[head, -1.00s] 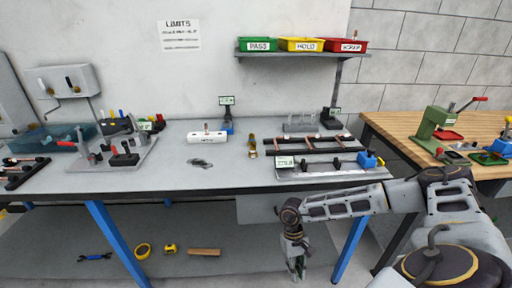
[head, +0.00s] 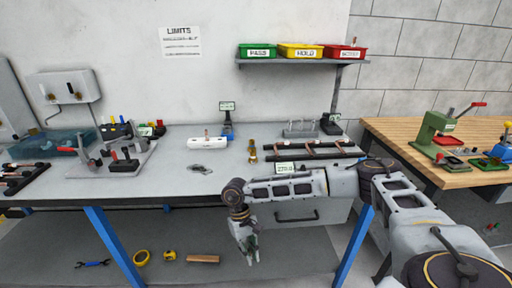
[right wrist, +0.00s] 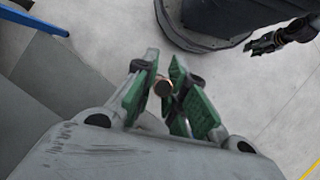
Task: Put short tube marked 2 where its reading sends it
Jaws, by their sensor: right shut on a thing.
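My right gripper (head: 248,257) hangs low in front of the bench's front edge. In the right wrist view its green-padded fingers (right wrist: 163,92) are shut on a short copper tube (right wrist: 162,86), seen nearly end-on; no number can be read on it. The green PASS bin (head: 257,51), yellow HOLD bin (head: 300,51) and red bin (head: 346,53), its label blurred, stand on the wall shelf. A copper piece sticks up in the red bin. A dark gripper (right wrist: 265,43), apparently my left, shows small at the right wrist view's upper right; its jaws are unclear.
A white block (head: 208,143) with an upright copper piece stands mid-bench. A dark rack (head: 320,149) with copper tubes and a small display (head: 285,168) are at the right, partly behind my arm. A limits sheet (head: 181,41) hangs on the wall.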

